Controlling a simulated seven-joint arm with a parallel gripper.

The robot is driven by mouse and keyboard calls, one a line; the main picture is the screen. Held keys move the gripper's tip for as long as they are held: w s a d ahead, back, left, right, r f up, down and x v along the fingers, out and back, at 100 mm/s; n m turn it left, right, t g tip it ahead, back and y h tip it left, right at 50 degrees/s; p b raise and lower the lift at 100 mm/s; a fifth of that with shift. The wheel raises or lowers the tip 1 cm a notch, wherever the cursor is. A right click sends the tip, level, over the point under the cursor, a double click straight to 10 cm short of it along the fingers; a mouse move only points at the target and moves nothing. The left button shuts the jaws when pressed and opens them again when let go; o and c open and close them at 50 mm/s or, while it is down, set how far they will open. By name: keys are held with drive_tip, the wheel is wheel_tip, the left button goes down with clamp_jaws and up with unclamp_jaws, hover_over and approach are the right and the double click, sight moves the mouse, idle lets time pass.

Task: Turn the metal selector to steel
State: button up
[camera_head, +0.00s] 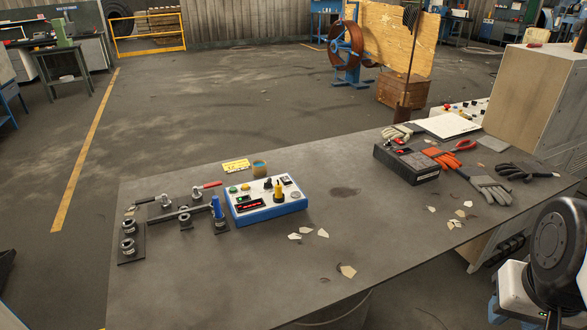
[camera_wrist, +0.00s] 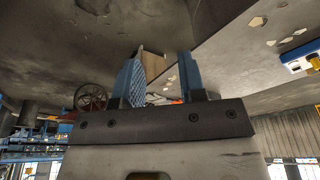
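In the head view a control box (camera_head: 268,207) with a blue base and a pale top stands on the dark table. Its top carries coloured buttons, a dark display with red marks, a black knob (camera_head: 268,184) and a yellow-and-black upright control (camera_head: 279,190). The labels are too small to read, so I cannot tell which control is the metal selector or where it points. My gripper (camera_wrist: 160,72) shows in the wrist view with its two blue fingers apart and nothing between them. It is well away from the box, which is partly visible in the wrist view (camera_wrist: 302,60).
Pipe fittings on dark plates (camera_head: 131,240) stand left of the box. A yellow card (camera_head: 236,166) and a small cup (camera_head: 260,168) are behind it. Pale scraps (camera_head: 348,271) lie in front. A black case (camera_head: 406,164) and gloves (camera_head: 490,187) are at the right. The table's middle is mostly clear.

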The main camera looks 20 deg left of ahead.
drive_tip(key=w+a+r, duration=0.2)
drive_tip(key=w+a, duration=0.2)
drive_tip(key=w, duration=0.4)
drive_tip(key=w+a+r, duration=0.2)
drive_tip(key=w+a, duration=0.2)
drive_tip(key=w, duration=0.3)
drive_tip(key=g, duration=0.3)
hover_over(268, 180)
drive_tip(key=shift+m, duration=0.4)
wheel_tip(268, 180, down, 14)
drive_tip(key=shift+r, duration=0.1)
drive_tip(key=shift+f, duration=3.95)
